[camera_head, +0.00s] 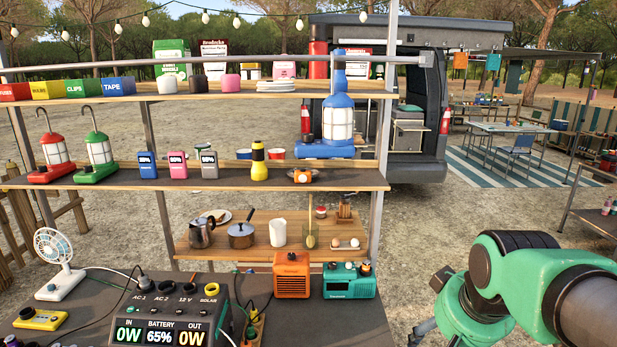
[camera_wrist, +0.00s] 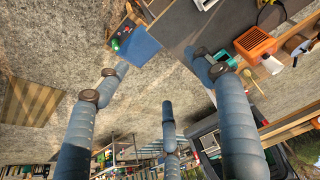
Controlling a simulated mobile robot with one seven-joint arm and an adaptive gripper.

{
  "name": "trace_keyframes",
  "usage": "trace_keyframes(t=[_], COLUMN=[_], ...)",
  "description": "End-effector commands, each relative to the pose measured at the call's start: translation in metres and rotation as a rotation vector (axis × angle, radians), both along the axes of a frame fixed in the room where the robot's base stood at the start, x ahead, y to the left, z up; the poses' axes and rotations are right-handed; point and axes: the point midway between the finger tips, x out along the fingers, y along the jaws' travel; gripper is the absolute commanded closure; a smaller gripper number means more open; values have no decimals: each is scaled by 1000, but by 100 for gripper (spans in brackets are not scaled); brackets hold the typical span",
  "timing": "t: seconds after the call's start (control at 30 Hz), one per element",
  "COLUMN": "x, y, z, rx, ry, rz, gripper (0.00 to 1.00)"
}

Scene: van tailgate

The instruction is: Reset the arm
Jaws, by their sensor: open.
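My gripper (camera_wrist: 160,85) shows in the wrist view, with its grey fingers spread wide apart and nothing between them. It hangs in open air, apart from the things around it. In the head view my green arm is at the lower right, to the right of the table and the shelf; the gripper itself is outside that picture.
A wooden shelf rack (camera_head: 120,182) with lanterns, boxes and pots stands left of my arm. The dark table (camera_head: 270,325) in front holds a power station (camera_head: 165,310), a fan (camera_head: 57,262), an orange box (camera_head: 291,275) and a teal box (camera_head: 348,280). Gravel right of it is clear.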

Motion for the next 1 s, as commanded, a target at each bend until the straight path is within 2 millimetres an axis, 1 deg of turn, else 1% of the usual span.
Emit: trace_keyframes(t=[0.03, 0.2, 0.3, 0.4, 0.5, 0.6, 1.0], x=[-14, -56, -76, -92, -101, -105, -106], y=[6, 21, 27, 31, 34, 35, 35], z=[3, 6, 4, 3, 2, 0, 0], rx=[2, 11, 16, 20, 23, 25, 25], ry=[-13, -42, -55, -64, -71, -73, -73], rz=[6, 18, 23, 27, 28, 29, 29], gripper=[32, 32, 32, 32, 32, 32, 32])
